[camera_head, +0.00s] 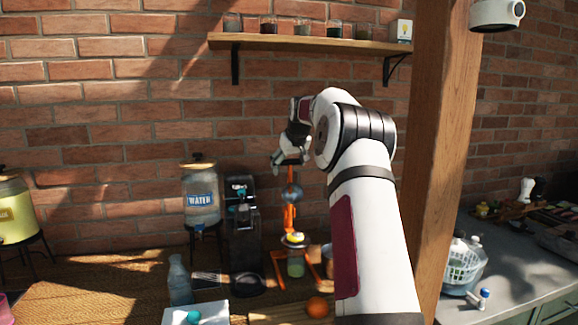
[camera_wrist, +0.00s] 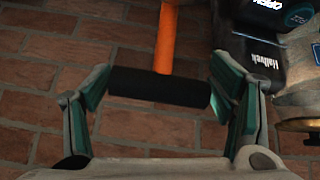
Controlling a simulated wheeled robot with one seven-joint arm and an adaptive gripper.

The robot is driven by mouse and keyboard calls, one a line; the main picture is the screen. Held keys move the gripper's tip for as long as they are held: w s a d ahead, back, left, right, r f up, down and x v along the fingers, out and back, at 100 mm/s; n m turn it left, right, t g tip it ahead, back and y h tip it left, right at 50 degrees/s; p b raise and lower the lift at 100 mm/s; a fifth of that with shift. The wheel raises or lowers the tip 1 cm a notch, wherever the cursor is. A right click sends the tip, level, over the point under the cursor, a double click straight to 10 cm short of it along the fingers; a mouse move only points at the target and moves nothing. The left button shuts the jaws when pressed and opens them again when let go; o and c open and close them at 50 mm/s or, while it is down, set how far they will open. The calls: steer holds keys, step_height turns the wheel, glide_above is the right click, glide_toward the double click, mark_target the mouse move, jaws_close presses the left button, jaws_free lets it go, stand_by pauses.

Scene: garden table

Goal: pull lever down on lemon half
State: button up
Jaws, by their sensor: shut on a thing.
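The orange juice press (camera_head: 289,220) stands on the table near the wall. A yellow lemon half (camera_head: 295,238) sits low on it, above a glass (camera_head: 296,268) with greenish contents. A round metal part of the press is above the lemon, apart from it. My gripper (camera_head: 291,158) is at the top of the press. In the wrist view, my gripper (camera_wrist: 160,82) is shut on the black handle (camera_wrist: 158,88) of the orange lever (camera_wrist: 166,38), with a finger at each end of the handle.
A black machine (camera_head: 243,230) stands close left of the press, with a water dispenser (camera_head: 201,195) beyond it. An orange fruit (camera_head: 317,307) lies in front on a wooden board. A shelf with jars (camera_head: 310,43) is above, and a wooden post (camera_head: 445,150) stands right of my arm.

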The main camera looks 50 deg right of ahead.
steer(key=shift+w, duration=0.1)
steer(key=o, duration=1.6)
steer(key=shift+f, duration=0.1)
steer(key=shift+o, duration=0.2)
steer(key=v, duration=1.2)
steer(key=shift+d, duration=0.1)
